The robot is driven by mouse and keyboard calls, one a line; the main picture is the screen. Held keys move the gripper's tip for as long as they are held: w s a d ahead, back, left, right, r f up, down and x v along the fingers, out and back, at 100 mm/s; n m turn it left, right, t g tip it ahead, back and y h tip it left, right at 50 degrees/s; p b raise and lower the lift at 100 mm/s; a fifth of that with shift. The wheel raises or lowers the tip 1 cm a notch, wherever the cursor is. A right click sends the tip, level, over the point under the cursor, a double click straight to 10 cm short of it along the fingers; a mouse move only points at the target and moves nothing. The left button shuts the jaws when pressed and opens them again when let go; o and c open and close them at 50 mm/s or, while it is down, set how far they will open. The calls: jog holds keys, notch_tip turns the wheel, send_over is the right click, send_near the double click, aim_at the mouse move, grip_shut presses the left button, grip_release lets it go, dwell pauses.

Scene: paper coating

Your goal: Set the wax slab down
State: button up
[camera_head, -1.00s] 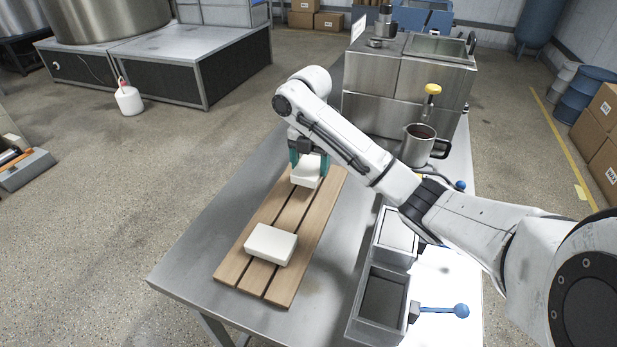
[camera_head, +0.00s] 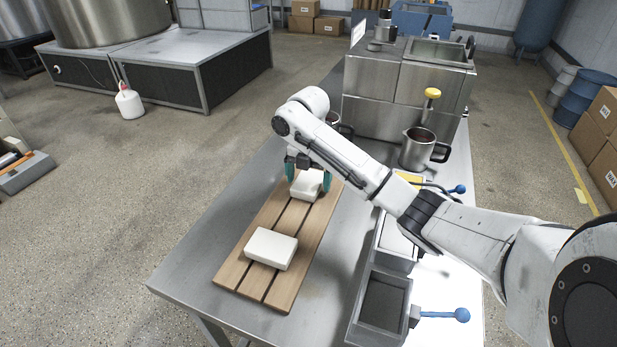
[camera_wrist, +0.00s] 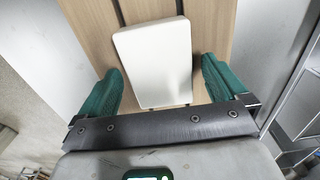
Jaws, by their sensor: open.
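A white wax slab (camera_head: 306,184) lies at the far end of the slatted wooden board (camera_head: 255,231). My gripper (camera_head: 307,183) is over this slab with its green fingers apart. In the wrist view the slab (camera_wrist: 155,60) lies on the wood between the fingers of my gripper (camera_wrist: 160,90), with a gap on each side. A second white slab (camera_head: 271,249) lies on the near part of the board, clear of the gripper.
Grey metal moulds (camera_head: 381,305) with a blue-knobbed handle stand right of the board. A steel jug (camera_head: 417,148) and a steel machine (camera_head: 405,85) stand behind. The table's left side (camera_head: 200,250) is clear.

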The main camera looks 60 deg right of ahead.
aim_at(309, 180)
notch_tip(309, 180, up, 12)
jog(key=p, duration=0.2)
jog(key=shift+r+p, duration=0.2)
jog(key=shift+p, duration=0.2)
